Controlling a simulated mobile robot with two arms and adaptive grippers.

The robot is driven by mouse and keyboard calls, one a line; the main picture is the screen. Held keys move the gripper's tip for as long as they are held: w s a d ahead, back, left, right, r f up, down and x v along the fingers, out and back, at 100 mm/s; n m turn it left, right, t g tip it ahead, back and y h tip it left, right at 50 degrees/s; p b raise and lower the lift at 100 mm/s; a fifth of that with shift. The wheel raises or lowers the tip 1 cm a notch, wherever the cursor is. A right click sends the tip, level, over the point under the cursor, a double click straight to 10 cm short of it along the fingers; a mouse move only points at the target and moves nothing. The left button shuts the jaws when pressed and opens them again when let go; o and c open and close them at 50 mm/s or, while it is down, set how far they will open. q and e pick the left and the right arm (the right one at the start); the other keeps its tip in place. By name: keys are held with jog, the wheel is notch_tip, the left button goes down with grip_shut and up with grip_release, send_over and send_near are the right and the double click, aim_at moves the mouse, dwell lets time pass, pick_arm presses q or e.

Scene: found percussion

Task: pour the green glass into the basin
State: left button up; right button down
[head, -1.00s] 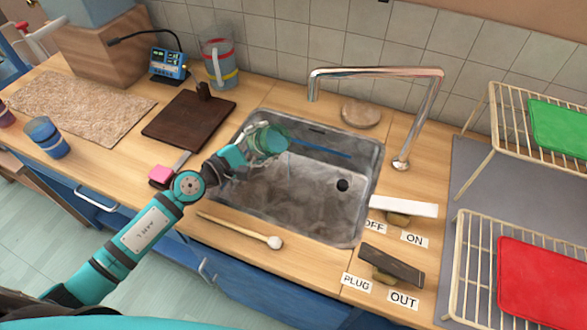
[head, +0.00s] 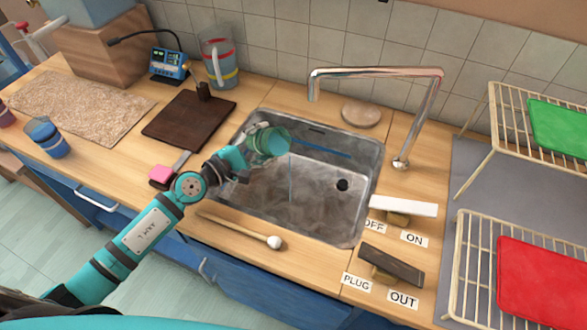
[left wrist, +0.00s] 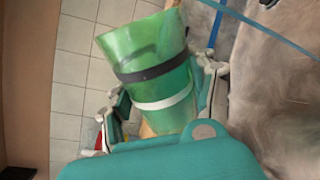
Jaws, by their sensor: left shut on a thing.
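My left gripper (head: 246,152) is shut on the green glass (head: 270,142) and holds it above the left part of the basin (head: 262,200). The glass is tilted with its mouth toward the right, and a thin bluish stream (head: 291,178) falls from its rim into the basin. In the left wrist view the green glass (left wrist: 155,65), with a dark band and a white band, sits between the fingers. The basin is grey, with a blue line on its far wall and a dark drain hole (head: 342,185). My right gripper is not in view.
A chrome tap (head: 376,72) arches over the basin's right side. OFF/ON (head: 403,208) and PLUG/OUT (head: 391,265) levers stand at its right front. A mallet (head: 240,230) lies along the front edge. A brown board (head: 188,120) and a striped jug (head: 219,62) stand left and behind.

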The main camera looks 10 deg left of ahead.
aim_at(262, 144)
pick_arm(q)
jog(key=shift+f+m, duration=0.2)
jog(key=shift+m, duration=0.5)
dwell(0.6)
jog(key=shift+d+r+m+y+p, duration=0.1)
jog(key=shift+r+m+y+p, duration=0.2)
jog(key=shift+r+m+p, duration=0.45)
dwell(0.6)
jog(key=shift+s+d+r+m+p, duration=0.35)
jog(key=shift+d+m+p, duration=0.35)
jog(key=shift+p, duration=0.95)
jog(key=shift+s+d+r+m+t+y+p, duration=0.1)
jog(key=shift+r+m+t+y+p, duration=0.3)
jog(key=shift+m+p, duration=0.7)
